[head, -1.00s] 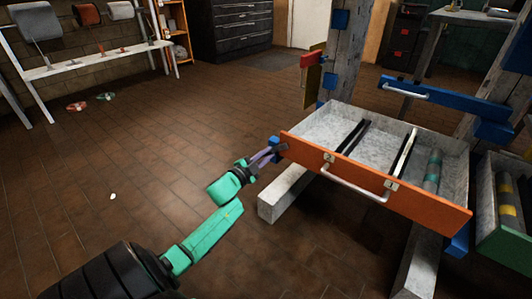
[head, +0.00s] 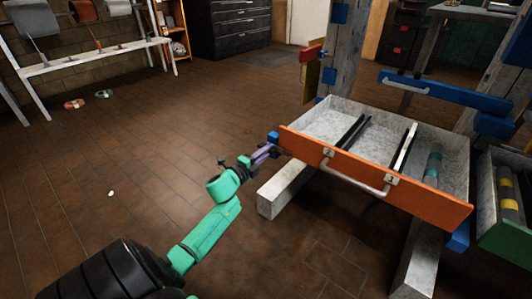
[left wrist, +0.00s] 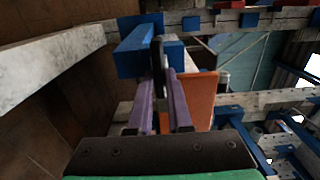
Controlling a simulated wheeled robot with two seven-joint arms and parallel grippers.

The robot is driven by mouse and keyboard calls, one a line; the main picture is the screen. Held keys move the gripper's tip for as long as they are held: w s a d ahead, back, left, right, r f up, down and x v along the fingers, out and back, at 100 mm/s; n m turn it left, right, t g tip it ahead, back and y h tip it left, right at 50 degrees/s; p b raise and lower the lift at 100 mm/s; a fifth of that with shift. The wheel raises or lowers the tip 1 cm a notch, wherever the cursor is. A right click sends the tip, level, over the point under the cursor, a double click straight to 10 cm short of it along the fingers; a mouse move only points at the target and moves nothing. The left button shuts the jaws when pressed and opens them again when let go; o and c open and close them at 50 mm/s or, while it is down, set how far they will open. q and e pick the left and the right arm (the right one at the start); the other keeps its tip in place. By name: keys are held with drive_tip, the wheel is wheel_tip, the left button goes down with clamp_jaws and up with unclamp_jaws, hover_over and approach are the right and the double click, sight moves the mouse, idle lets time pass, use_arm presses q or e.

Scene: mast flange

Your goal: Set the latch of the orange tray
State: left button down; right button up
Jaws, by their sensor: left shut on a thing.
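The orange tray (head: 398,183) is a grey drawer with an orange front and a pale bar handle (head: 355,178), standing pulled out from the frame. A blue block (head: 273,137) sits at the front's left end; it also shows in the left wrist view (left wrist: 137,54). A thin dark upright piece (left wrist: 158,68), seemingly the latch lever, stands beside this block. My left gripper (head: 268,153) has its purple fingers on either side of the dark piece and is shut on it. The orange front (left wrist: 199,97) is right of the fingers. The lever's far end is hidden. My right gripper is out of view.
Inside the tray are dark dividers (head: 352,130) and a teal-banded cylinder (head: 432,168). A blue bar with a handle (head: 445,95) is behind. A green tray (head: 505,238) stands at right. A grey beam (head: 285,190) lies below. The floor at left is mostly clear.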

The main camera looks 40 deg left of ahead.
use_arm(q)
drive_tip(key=shift+d+f, duration=0.1)
idle(0.3)
drive_tip(key=c, duration=0.8)
unclamp_jaws()
drive_tip(key=shift+c, duration=0.2)
